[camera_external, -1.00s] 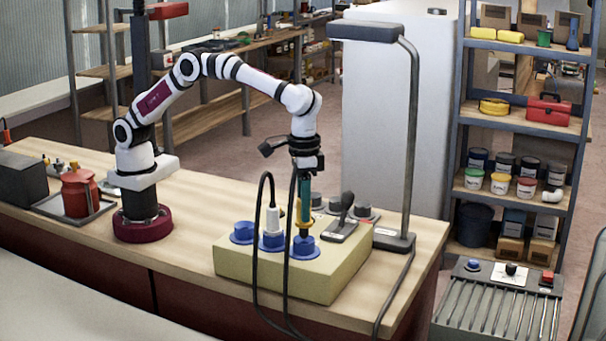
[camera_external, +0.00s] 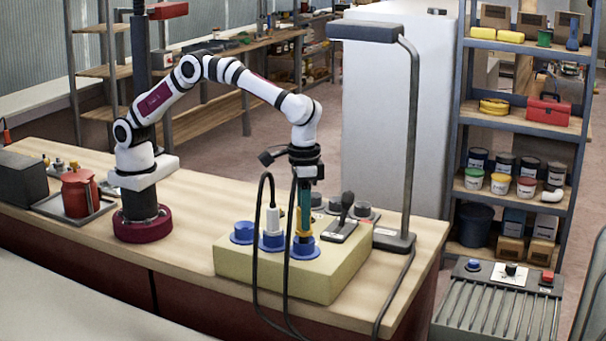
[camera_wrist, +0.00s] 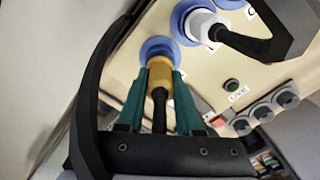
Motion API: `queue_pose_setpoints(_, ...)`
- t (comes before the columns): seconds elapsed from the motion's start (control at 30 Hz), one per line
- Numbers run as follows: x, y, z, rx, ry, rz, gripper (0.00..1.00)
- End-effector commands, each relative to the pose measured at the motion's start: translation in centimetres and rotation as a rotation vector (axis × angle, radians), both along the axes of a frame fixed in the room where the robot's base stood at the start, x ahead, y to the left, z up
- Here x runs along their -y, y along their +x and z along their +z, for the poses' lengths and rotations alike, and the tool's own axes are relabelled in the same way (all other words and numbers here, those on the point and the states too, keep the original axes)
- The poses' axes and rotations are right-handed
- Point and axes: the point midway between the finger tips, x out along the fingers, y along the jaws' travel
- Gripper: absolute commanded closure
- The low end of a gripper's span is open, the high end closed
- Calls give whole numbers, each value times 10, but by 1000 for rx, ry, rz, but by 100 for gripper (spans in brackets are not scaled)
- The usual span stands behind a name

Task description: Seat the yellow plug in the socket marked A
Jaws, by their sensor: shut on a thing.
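My gripper (camera_wrist: 158,88) has green fingers shut on the yellow plug (camera_wrist: 158,72), with its black cable running back between them. The plug points down at a blue socket (camera_wrist: 156,46), the front right one of the yellowish box (camera_external: 330,280). Its front end meets the blue ring in the wrist view; I cannot tell how deep it sits. In the external view the yellow plug (camera_external: 303,226) stands upright over that blue socket (camera_external: 304,250). No letter A is readable; a label by this socket is partly hidden by my finger.
A white plug (camera_external: 272,219) with a black cable stands in the middle blue socket (camera_external: 271,242). Another blue socket (camera_external: 242,232) is at the left. Grey round sockets (camera_wrist: 263,112) and a green button (camera_wrist: 231,85) lie to the right. A lamp post (camera_external: 411,140) stands behind the box.

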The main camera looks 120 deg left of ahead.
Motion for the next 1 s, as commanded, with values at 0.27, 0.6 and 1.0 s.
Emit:
queue_pose_setpoints(0.27,0,0,-6,-1,0,-1,100)
queue_pose_setpoints(0.6,0,0,-12,-1,1,-1,100)
queue_pose_setpoints(1.0,0,0,-14,-1,1,-1,62)
